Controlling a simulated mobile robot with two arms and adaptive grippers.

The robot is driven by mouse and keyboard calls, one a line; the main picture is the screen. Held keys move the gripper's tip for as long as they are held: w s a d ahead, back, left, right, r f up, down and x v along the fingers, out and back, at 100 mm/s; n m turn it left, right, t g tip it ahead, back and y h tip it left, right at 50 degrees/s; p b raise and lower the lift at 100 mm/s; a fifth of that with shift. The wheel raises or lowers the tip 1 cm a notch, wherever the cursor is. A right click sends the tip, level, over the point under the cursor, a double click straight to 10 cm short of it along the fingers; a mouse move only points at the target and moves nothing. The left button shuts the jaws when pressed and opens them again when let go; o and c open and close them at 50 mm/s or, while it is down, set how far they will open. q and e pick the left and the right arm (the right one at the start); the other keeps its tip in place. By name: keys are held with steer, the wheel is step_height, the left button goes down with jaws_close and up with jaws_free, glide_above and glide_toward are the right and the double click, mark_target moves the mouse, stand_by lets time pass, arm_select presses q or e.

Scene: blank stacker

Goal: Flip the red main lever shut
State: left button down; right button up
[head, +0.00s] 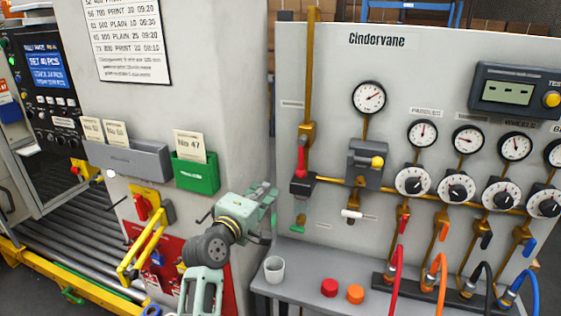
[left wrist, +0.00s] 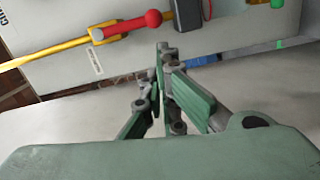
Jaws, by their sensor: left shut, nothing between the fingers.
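The red main lever (head: 301,161) sits on a brass valve on the vertical pipe at the left of the Cindervane panel. Its handle hangs down roughly in line with the pipe, with its lower end near a dark block. It also shows in the left wrist view, as a red handle with a round end (left wrist: 140,23). My left gripper (head: 268,194) is shut and empty, left of and below the lever, apart from it. In the left wrist view its fingers (left wrist: 165,62) are together, with the lever beyond them. My right gripper is in neither view.
A white cup (head: 275,268) and red (head: 329,287) and orange caps (head: 355,293) stand on the ledge below. A green card holder (head: 197,174) and yellow handle (head: 146,245) are left of my gripper.

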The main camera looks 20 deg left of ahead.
mark_target(301, 157)
arm_select(q)
steer(key=w+d+p, duration=0.1)
steer(key=w+p, duration=0.1)
steer(key=w, duration=0.7)
steer(key=shift+w+r, duration=0.3)
steer(key=shift+r, duration=0.05)
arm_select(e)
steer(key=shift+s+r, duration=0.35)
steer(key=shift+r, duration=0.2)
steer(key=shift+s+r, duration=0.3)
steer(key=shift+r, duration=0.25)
arm_select(q)
steer(key=shift+f, duration=0.1)
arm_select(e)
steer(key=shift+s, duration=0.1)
arm_select(q)
steer(key=shift+d+f+n, duration=0.15)
steer(key=shift+d+n, duration=0.3)
steer(key=shift+n, duration=0.05)
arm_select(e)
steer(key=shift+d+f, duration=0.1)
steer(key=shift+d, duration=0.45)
arm_select(q)
steer(key=shift+f, duration=0.1)
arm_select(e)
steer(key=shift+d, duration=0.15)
